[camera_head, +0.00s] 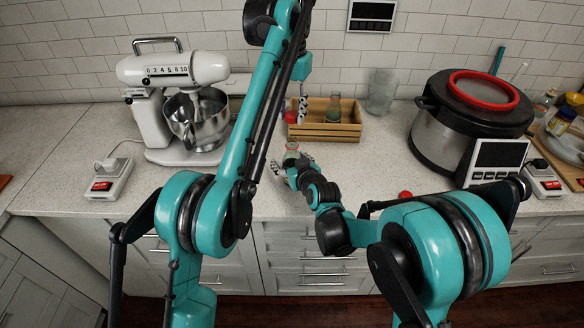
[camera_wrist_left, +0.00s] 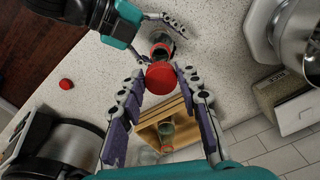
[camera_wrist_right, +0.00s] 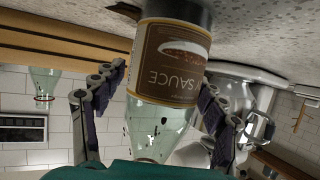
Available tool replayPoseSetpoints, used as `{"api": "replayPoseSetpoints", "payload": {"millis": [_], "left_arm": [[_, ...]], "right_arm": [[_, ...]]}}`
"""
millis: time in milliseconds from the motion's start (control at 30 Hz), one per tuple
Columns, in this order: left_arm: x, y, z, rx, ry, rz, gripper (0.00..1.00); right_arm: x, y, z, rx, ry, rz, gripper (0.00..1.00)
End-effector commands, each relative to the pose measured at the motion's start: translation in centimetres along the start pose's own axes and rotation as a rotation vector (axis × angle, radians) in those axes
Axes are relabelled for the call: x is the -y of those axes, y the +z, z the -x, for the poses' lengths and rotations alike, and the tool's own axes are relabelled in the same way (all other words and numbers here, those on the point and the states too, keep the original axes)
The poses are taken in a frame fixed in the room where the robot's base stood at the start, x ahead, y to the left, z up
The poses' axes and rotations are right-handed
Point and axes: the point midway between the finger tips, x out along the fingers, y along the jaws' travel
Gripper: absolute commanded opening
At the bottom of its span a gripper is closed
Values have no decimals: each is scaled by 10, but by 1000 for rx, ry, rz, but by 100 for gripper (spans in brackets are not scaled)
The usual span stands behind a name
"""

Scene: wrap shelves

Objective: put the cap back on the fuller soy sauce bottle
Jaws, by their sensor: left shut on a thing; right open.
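A glass soy sauce bottle (camera_head: 291,152) with a brown label stands uncapped on the counter near the front edge. In the right wrist view the bottle (camera_wrist_right: 168,62) shows dark at its base and clear glass towards the neck. My right gripper (camera_head: 297,168) is open with its fingers on either side of it. My left gripper (camera_head: 299,116) is shut on a red cap (camera_wrist_left: 160,75), held above the bottle. A second red cap (camera_head: 405,194) lies on the counter to the right. A second bottle (camera_head: 334,107) stands in the wooden crate; its lower part is hidden.
The wooden crate (camera_head: 345,132) stands behind the bottle. A stand mixer (camera_head: 175,75) with a steel bowl is at left. A large pot (camera_head: 435,135) with a dark lid is at right. A glass (camera_head: 381,92) stands by the wall. The counter around the bottle is mostly clear.

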Motion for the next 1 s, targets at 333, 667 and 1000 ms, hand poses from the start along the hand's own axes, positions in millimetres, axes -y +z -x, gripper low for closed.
{"api": "replayPoseSetpoints", "payload": {"millis": [333, 667, 1000], "left_arm": [[0, 0, 0, 0, 0, 0, 22], [0, 0, 0, 0, 0, 0, 22], [0, 0, 0, 0, 0, 0, 22]], "right_arm": [[0, 0, -9, 0, 0, 0, 72], [0, 0, -9, 0, 0, 0, 11], [0, 0, -9, 0, 0, 0, 0]]}}
